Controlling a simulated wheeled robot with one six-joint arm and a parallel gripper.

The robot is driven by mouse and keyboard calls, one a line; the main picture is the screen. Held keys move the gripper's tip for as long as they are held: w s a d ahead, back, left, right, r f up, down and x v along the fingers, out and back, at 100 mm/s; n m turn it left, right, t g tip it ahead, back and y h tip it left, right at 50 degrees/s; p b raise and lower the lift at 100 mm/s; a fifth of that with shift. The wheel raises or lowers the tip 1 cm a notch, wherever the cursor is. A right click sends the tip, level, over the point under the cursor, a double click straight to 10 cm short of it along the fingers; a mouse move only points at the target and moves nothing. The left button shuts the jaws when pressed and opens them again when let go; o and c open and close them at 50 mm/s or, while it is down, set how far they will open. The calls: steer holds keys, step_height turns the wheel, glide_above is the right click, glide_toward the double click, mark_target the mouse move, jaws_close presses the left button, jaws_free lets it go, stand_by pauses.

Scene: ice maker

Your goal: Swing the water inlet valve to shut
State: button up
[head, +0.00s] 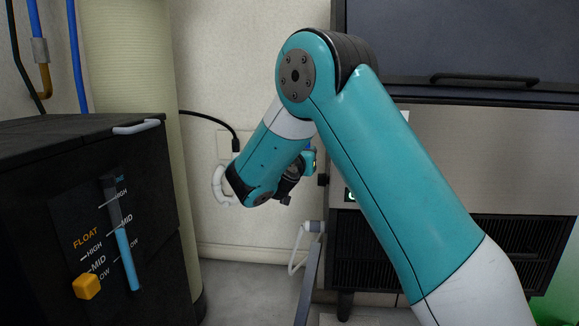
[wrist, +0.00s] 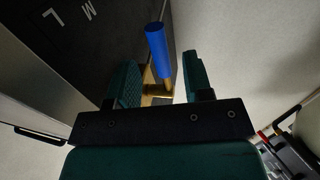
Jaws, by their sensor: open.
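The water inlet valve shows in the wrist view as a blue cylindrical handle (wrist: 158,48) on a brass-coloured body (wrist: 154,90). My gripper (wrist: 159,64) is open, with one teal finger on each side of the handle. I cannot tell whether either finger touches it. The lower part of the valve is partly hidden by the fingers and gripper body. In the head view my gripper (head: 308,162) is mostly hidden behind my forearm, near the left side of the ice maker (head: 480,160).
A black cabinet (head: 70,180) with a float gauge (head: 121,235) and an orange knob (head: 87,286) stands at left. A pale column (head: 130,60) is behind it. A dark lettered panel (wrist: 95,45) lies beside the valve.

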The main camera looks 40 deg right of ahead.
steer(key=b+v, duration=1.4)
steer(key=b, duration=0.1)
steer(key=shift+a, duration=0.15)
steer(key=shift+s+r, duration=0.1)
